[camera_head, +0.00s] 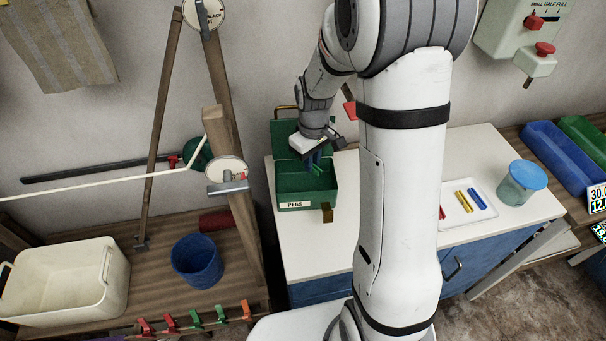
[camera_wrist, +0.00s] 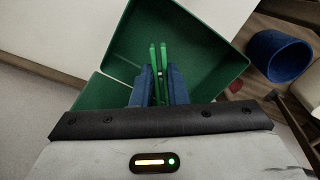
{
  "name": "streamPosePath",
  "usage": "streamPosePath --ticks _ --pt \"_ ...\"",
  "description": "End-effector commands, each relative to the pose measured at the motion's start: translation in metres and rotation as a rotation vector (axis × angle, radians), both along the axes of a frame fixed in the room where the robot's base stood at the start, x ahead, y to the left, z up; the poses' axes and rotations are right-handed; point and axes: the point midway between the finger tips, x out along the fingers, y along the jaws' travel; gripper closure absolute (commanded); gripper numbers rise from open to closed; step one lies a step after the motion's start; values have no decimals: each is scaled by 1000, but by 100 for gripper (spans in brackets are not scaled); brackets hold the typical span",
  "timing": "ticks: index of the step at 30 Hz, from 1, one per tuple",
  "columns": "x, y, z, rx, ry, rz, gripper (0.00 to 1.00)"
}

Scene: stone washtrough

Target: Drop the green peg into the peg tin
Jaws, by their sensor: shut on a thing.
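The peg tin is an open green box labelled PEGS (camera_head: 290,197) on the white counter, with its lid raised at the back. It also fills much of the wrist view (camera_wrist: 215,75). My gripper (camera_head: 314,168) is above the tin's opening, pointing down. In the wrist view my gripper (camera_wrist: 160,82) has its blue fingers shut on the green peg (camera_wrist: 163,58), whose two prongs stick out past the fingertips toward the tin's inside. The peg also shows as a small green bit in the head view (camera_head: 317,171). I cannot tell exactly how deep it is.
A white tray (camera_head: 456,218) with red, yellow and blue pegs lies right of my arm. A blue-lidded jar (camera_head: 522,183) stands at the counter's right. A blue bucket (camera_head: 196,262) and a cream tub (camera_head: 70,287) stand at left. Pegs hang on a line at the lower left.

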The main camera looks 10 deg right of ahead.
Motion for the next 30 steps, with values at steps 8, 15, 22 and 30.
streamPosePath --ticks 8,15,22,30 --pt "0 1 -11 0 0 2 100" --pt "0 1 -11 0 0 3 77" --pt "0 1 -11 0 0 3 62" --pt "0 2 -5 0 -2 3 62"
